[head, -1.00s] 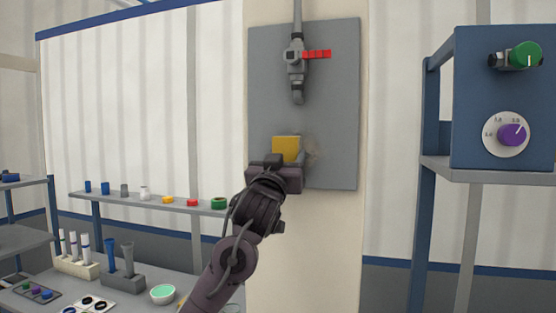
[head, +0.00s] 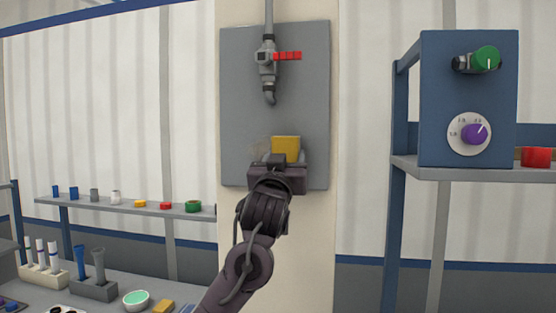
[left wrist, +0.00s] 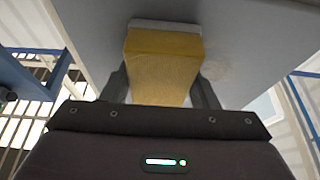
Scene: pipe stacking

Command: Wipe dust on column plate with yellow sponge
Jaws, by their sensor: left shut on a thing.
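My left gripper (head: 284,160) is shut on the yellow sponge (head: 286,147) in front of the lower right part of the grey column plate (head: 240,100). In the left wrist view the sponge (left wrist: 160,62) sits between the two fingers, its far end against or very close to the plate (left wrist: 255,40); exact contact is hard to tell. A faint brownish dust patch (head: 259,149) shows on the plate just left of the sponge, and faintly in the left wrist view (left wrist: 215,72). My right gripper is not in view.
A pipe with a red-handled valve (head: 268,62) is fixed on the upper plate. A blue box with a green knob and purple dial (head: 470,100) stands on a shelf at right.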

